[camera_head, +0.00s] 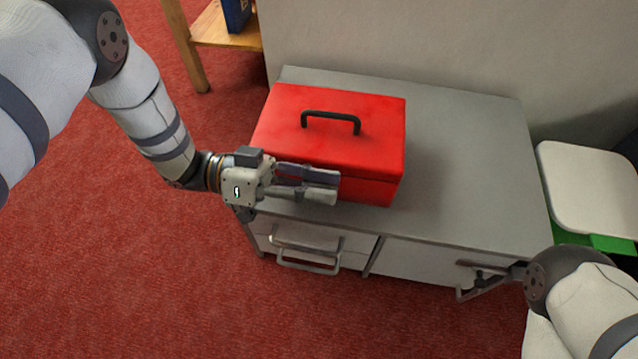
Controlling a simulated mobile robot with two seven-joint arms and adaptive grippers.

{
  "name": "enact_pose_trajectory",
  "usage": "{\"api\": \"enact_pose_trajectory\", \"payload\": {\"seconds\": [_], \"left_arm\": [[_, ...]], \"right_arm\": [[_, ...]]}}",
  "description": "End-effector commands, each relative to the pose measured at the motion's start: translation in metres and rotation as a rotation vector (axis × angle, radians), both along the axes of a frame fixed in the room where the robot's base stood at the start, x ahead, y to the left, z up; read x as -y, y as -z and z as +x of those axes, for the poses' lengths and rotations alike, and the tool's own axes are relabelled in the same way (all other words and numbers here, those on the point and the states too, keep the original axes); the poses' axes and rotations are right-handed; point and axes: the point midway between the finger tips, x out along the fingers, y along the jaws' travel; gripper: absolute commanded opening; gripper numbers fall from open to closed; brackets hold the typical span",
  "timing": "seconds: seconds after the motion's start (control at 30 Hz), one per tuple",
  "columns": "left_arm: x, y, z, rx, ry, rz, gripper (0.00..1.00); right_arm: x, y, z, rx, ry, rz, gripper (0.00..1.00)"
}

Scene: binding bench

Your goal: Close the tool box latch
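The red tool box (372,155) stands on the grey cabinet top with its lid down and a black handle (331,119) on the lid. The latch cannot be made out; my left gripper covers part of the box front. My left gripper (336,187) is at the lower front of the box, its fingers pointing right along the front face. A narrow dark gap shows between the fingers, but I cannot tell whether they are open or shut, or whether they touch the box.
The grey cabinet (465,170) has free top to the right of the box. Drawer handles (308,258) stick out from its front. A wall is behind. A white-lidded green bin (590,190) stands at the right, and a wooden shelf (215,30) at upper left.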

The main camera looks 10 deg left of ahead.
Motion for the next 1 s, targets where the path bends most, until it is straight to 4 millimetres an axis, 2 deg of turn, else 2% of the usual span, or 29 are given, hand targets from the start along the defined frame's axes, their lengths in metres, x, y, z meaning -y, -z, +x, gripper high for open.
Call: {"api": "enact_pose_trajectory", "payload": {"seconds": [0.13, 0.23, 0.5, 0.63, 0.77, 0.97, 1.0], "left_arm": [[-0.001, 0.0, 0.0, 0.0, 0.0, -0.001, 0.18], [-0.015, 0.0, 0.0, -0.001, -0.002, 0.001, 0.18], [-0.087, 0.0, -0.002, 0.0, -0.003, 0.001, 0.18], [-0.11, 0.0, -0.002, 0.001, -0.001, 0.0, 0.18], [-0.12, 0.0, -0.002, 0.0, 0.0, -0.001, 0.18], [-0.12, 0.0, -0.002, 0.0, 0.001, 0.0, 0.18], [-0.12, 0.0, -0.003, 0.0, 0.0, -0.001, 0.14]], "right_arm": [[0.0, 0.0, 0.0, 0.0, 0.0, 0.0, 0.0], [0.0, 0.0, 0.0, 0.0, 0.0, 0.0, 0.0], [0.0, 0.0, 0.0, 0.0, 0.0, 0.0, 0.0], [0.0, 0.0, 0.0, 0.0, 0.0, 0.0, 0.0], [0.0, 0.0, 0.0, 0.0, 0.0, 0.0, 0.0], [0.0, 0.0, 0.0, 0.0, 0.0, 0.0, 0.0], [0.0, 0.0, 0.0, 0.0, 0.0, 0.0, 0.0]]}}
